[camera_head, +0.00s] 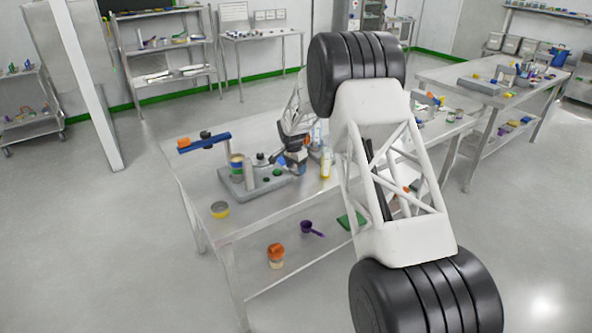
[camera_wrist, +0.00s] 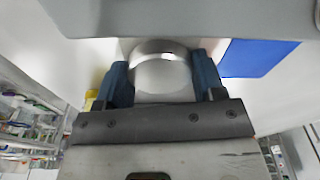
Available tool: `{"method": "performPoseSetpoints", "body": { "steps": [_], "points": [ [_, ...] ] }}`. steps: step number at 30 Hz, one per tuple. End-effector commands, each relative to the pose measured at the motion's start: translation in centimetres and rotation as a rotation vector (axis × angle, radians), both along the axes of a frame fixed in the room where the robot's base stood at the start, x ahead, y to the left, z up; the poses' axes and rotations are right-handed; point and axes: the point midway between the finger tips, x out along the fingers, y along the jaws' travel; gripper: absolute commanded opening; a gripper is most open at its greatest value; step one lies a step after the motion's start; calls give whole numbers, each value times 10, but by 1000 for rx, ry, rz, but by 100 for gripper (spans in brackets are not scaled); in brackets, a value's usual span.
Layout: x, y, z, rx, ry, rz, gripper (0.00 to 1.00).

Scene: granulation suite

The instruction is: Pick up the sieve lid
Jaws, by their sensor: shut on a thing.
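My gripper (camera_wrist: 161,80) has its two blue fingers on either side of a round, pale metallic piece (camera_wrist: 162,72) in the wrist view. It is shut on this piece, which looks like the sieve lid. In the head view my gripper (camera_head: 296,165) is low over the right part of a grey tray (camera_head: 240,196) on the steel table. The held piece cannot be made out there, because the gripper and arm cover it. A grey slab edge (camera_wrist: 190,20) lies just beyond the fingers in the wrist view.
A striped can (camera_head: 237,168) stands on the tray's left. A blue bar (camera_head: 205,142) with an orange end is behind it. A clear yellowish bottle (camera_head: 326,165) stands close right of the gripper.

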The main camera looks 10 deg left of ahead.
Motion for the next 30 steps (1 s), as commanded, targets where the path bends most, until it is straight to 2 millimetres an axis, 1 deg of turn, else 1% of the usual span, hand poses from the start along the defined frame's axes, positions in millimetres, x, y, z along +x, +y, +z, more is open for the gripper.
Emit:
{"method": "performPoseSetpoints", "body": {
  "steps": [1, 2, 14, 20, 24, 30],
  "points": [
    [0, 0, 0, 0, 0, 0, 41],
    [0, 0, 0, 0, 0, 0, 37],
    [0, 0, 4, 0, 0, 0, 37],
    [0, 0, 18, 0, -1, 0, 37],
    [0, 0, 37, 0, -1, 0, 37],
    [-20, -8, 38, 0, 0, 0, 37]
  ]
}}
